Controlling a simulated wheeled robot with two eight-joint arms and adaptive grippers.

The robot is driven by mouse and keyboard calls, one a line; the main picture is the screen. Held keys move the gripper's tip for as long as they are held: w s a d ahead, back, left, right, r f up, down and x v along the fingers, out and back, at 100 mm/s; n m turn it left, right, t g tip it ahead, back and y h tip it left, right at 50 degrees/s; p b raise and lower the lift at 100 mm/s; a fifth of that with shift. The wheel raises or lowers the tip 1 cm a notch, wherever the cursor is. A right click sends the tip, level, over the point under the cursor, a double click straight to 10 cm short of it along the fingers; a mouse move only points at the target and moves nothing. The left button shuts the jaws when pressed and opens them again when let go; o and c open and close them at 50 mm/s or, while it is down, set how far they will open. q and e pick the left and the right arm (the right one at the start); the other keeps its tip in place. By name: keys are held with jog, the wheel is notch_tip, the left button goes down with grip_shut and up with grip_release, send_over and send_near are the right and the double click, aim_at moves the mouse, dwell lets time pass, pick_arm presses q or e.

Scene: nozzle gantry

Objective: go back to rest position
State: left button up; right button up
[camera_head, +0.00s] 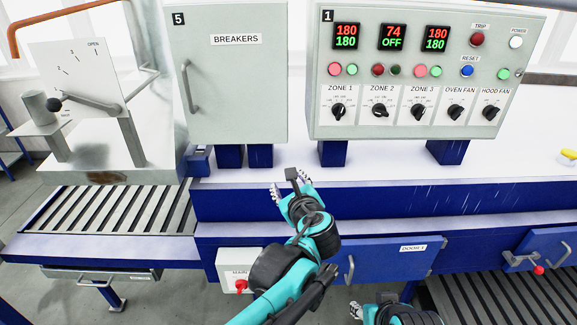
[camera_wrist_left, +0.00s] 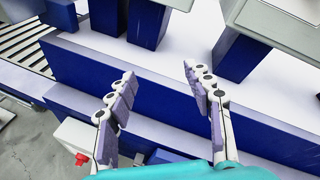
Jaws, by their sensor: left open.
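My left gripper (camera_head: 291,190) is open and empty in the head view, in front of the blue frame below the two cabinets. Its two spread fingers (camera_wrist_left: 157,95) also show in the left wrist view, with nothing between them. My right gripper (camera_head: 356,310) shows only in part at the bottom edge of the head view, with my arm beside it. Whether it is open or shut cannot be made out.
The control panel (camera_head: 425,60) and the breakers cabinet (camera_head: 237,90) stand behind my left gripper. A roller conveyor (camera_head: 110,212) lies at left. The blue door (camera_head: 385,262) and a box with a red knob (camera_head: 238,268) are below.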

pick_arm(q)
jog(key=s+a+f+n+g+b, duration=0.2)
jog(key=s+a+f+n+b, duration=0.4)
jog(key=a+f, duration=0.25)
jog(key=s+a+f+n+g+b, duration=0.3)
jog(key=s+a+f+n+b, duration=0.25)
jog(key=a+f+n, duration=0.35)
jog(key=s+f+n+g+h+b, duration=0.2)
jog(key=s+f+n+b, duration=0.5)
jog(key=s+f+n, duration=0.6)
notch_tip(320, 180, down, 4)
jog(key=shift+h, duration=0.6)
